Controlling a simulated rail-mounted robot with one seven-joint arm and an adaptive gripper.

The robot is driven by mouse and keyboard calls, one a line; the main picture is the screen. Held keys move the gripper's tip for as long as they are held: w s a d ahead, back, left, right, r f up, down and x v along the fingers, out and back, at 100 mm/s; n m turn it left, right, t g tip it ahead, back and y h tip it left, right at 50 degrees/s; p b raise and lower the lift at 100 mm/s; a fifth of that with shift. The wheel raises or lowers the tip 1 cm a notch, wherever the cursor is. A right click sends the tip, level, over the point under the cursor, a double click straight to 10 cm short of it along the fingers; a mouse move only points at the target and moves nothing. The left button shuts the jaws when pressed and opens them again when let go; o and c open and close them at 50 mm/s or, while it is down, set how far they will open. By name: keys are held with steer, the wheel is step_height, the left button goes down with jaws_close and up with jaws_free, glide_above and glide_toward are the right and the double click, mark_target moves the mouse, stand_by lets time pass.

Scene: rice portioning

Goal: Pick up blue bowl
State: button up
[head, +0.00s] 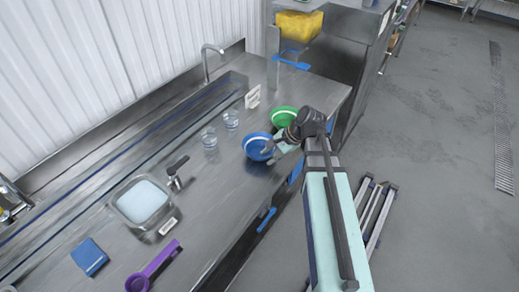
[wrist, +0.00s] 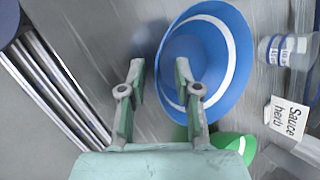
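The blue bowl (head: 254,149) stands upright on the steel counter near its front edge, with a white band around its inside. In the wrist view the blue bowl (wrist: 212,60) fills the upper middle. My gripper (wrist: 160,72) is open; its right finger overlaps the bowl's near-left rim in the picture, and its left finger is outside the bowl over bare counter. Nothing is held. In the head view my gripper (head: 279,145) is at the bowl's right side and hides part of it. Whether a finger touches the bowl cannot be told.
A green bowl (head: 284,113) stands close behind the blue one. Two clear cups (head: 210,139) and a small sign (head: 253,97) are nearby. A tray (head: 120,212), a purple scoop (head: 155,264) and a blue block (head: 89,257) lie farther left.

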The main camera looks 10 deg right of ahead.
steer(key=shift+c, duration=0.3)
jaws_close()
steer(key=shift+r, duration=0.1)
